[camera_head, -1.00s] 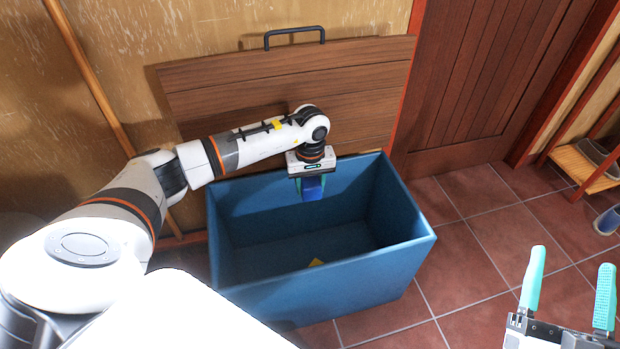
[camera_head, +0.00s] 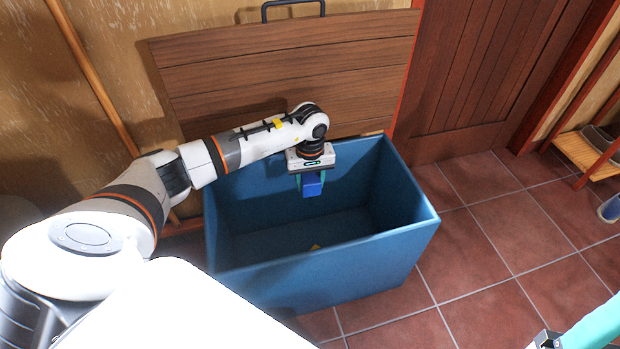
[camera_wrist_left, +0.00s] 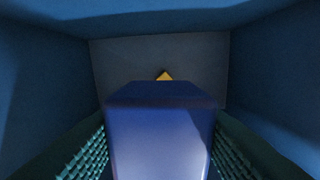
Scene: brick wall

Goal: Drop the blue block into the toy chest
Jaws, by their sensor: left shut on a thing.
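The blue block (camera_head: 311,188) is held between the teal fingers of my left gripper (camera_head: 312,181). The block hangs inside the opening of the blue toy chest (camera_head: 330,271), near its back wall and above its floor. In the left wrist view the block (camera_wrist_left: 160,135) fills the lower middle between both ridged fingers, with the chest's grey floor (camera_wrist_left: 125,60) below. My right gripper is at the lower right corner of the head view, where only one teal finger (camera_head: 598,325) shows, cut off by the frame edge.
The chest's wooden lid (camera_head: 290,75) stands open against the wall. A small yellow piece (camera_head: 315,247) lies on the chest floor, also in the left wrist view (camera_wrist_left: 165,75). A shoe rack (camera_head: 592,155) is at the right.

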